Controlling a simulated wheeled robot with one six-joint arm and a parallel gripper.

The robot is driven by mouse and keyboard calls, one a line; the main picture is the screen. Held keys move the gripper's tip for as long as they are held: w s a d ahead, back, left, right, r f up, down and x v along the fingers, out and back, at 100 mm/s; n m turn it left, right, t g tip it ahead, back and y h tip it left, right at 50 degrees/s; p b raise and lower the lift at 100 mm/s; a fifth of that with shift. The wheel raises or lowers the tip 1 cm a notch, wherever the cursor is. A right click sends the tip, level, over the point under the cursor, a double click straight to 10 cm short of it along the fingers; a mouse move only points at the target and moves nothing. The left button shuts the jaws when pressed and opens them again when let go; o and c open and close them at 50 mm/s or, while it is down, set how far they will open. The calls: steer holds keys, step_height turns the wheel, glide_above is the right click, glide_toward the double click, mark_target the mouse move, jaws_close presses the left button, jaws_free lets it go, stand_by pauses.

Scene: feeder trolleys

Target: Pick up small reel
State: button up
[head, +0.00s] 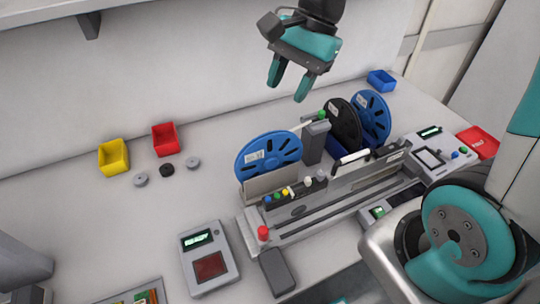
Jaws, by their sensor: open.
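Several reels are in the head view. A large blue reel (268,157) stands upright at the left of the feeder. A black reel (342,122) and another blue reel (370,117) stand upright side by side at its far right. Three small discs lie flat on the table near the bins: a grey one (140,180), a black one (166,170) and another grey one (193,163). I cannot tell which item is the small reel. My gripper (288,90) is open and empty, pointing down, above and behind the feeder and apart from the reels.
A yellow bin (114,157), a red bin (165,138), a blue bin (381,80) and a red tray (479,142) sit on the table. The feeder's rail (330,207) crosses the middle. A device with a green display (207,262) stands in front. The left table is mostly clear.

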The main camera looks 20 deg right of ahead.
mark_target(271, 133)
steer(key=w+d+f+m, duration=0.2)
steer(key=w+d+m, duration=0.2)
steer(key=m, duration=0.3)
steer(key=p+x, duration=0.2)
steer(key=x, duration=0.9)
steer(key=shift+w+a+f, duration=0.1)
steer(key=shift+w, duration=0.05)
steer(key=shift+p+x, duration=0.95)
steer(key=shift+x, duration=1.75)
steer(key=shift+a, duration=0.1)
jaws_close()
